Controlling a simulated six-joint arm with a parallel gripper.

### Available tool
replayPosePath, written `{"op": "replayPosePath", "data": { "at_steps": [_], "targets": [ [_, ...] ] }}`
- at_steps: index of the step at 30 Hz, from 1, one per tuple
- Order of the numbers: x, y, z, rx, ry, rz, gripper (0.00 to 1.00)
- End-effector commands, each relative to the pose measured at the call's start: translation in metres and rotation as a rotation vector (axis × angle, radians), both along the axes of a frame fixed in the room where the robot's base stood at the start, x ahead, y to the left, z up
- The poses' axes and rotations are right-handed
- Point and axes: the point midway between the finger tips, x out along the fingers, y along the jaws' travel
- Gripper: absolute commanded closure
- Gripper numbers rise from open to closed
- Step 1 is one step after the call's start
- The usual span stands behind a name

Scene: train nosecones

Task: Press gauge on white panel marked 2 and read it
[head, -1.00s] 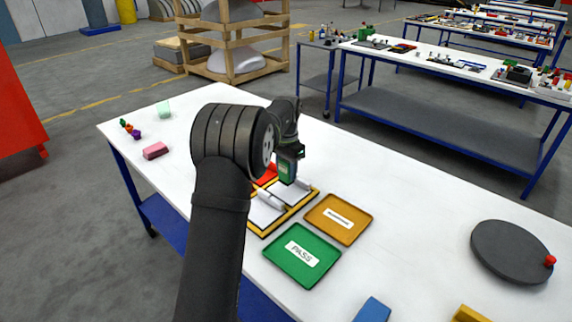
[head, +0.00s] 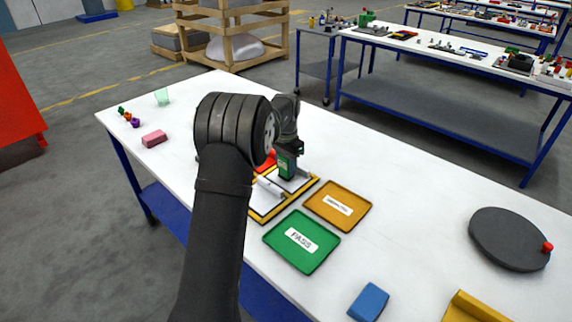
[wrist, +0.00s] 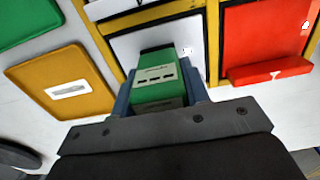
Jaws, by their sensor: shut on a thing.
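My gripper (wrist: 158,92) is shut on the green gauge (wrist: 156,78), a boxy green block with a grey lower part. In the head view the gauge (head: 287,166) is upright over a white panel in the yellow-framed holder. In the wrist view that white panel (wrist: 128,48) lies behind the gauge, with a small mark at its right side that I cannot read. Whether the gauge touches the panel is hidden. The gauge's display is not readable. Another white panel (head: 263,198) and a red panel (wrist: 268,40) sit in the same frame (head: 270,218).
A green PASS tray (head: 303,243) and an orange tray (head: 338,204) lie beside the frame. A dark round plate (head: 508,240) with a red knob, a blue block (head: 369,302) and a pink block (head: 154,138) are farther off. The table's middle right is clear.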

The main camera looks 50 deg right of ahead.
Motion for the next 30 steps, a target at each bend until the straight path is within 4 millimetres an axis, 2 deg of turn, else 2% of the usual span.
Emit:
{"op": "replayPosePath", "data": {
  "at_steps": [30],
  "targets": [
    [0.0001,-0.0001,-0.0092,0.000,0.000,0.000,0.85]
  ]
}}
